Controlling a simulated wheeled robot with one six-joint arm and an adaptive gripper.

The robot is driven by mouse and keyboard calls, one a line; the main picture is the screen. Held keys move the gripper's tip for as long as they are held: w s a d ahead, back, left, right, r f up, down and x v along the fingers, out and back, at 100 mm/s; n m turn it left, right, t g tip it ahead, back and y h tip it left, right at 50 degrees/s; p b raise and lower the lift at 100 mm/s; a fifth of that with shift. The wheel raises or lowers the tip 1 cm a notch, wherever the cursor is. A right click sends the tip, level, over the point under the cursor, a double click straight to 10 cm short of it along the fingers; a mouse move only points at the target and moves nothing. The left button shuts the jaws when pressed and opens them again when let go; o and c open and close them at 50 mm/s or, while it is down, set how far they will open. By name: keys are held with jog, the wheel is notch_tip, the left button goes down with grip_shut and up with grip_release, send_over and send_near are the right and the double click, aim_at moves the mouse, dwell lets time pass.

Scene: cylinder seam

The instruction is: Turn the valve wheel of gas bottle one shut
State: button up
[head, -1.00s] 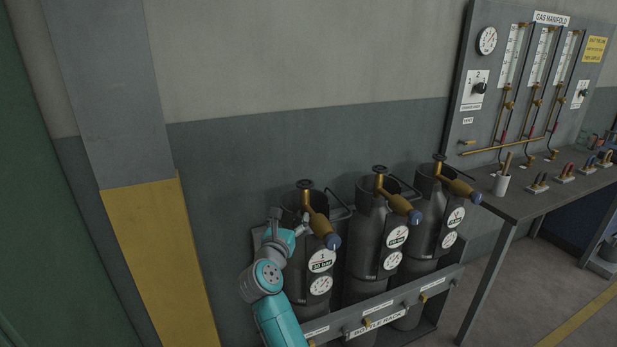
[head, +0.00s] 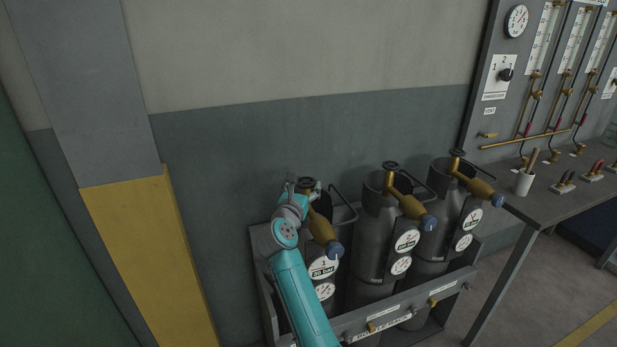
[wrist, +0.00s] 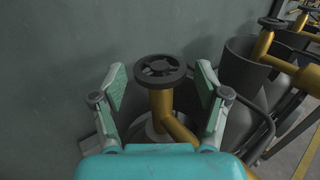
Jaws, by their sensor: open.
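Gas bottle one (head: 320,268) stands at the left of the rack, with a label marked 1 and a gauge. Its dark valve wheel (wrist: 160,68) sits on top of a brass valve in the wrist view; in the head view the wheel (head: 306,183) shows just behind my gripper (head: 298,186). My gripper (wrist: 158,88) is open, with one pad to the left and one to the right of the wheel and brass stem. Gaps show on both sides, and nothing is held. My arm hides part of bottle one in the head view.
Bottle two (head: 378,240) and bottle three (head: 438,215) stand to the right, each with a brass valve. The bottle rack (head: 410,322) runs along their front. The wall is close behind. A workbench (head: 545,205) and gauge panel are at the right.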

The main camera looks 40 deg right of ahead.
aim_at(313, 180)
jog(key=shift+x, duration=2.75)
jog(key=c, duration=1)
jog(key=shift+o, duration=0.2)
jog(key=shift+m+g+h, duration=0.3)
jog(key=shift+g, duration=0.1)
jog(key=m+g+h, duration=0.1)
jog(key=g, duration=0.1)
jog(key=m+g+h, duration=0.1)
jog(key=m+g, duration=0.1)
jog(key=g, duration=0.1)
jog(key=s+m+g+h, duration=0.1)
jog(key=m+g, duration=0.1)
jog(key=shift+d+g, duration=0.2)
jog(key=shift+g, duration=0.2)
jog(key=shift+s+m+g, duration=0.2)
jog(key=shift+m+g, duration=0.6)
jog(key=shift+g, duration=0.4)
jog(key=shift+s+m+g, duration=0.2)
jog(key=shift+m+g, duration=0.6)
jog(key=shift+g, duration=0.4)
jog(key=shift+s+m+g, duration=0.2)
jog(key=shift+m+g, duration=0.6)
jog(key=shift+g, duration=0.4)
jog(key=shift+a+f+m+g, duration=0.1)
jog(key=shift+m+g, duration=0.3)
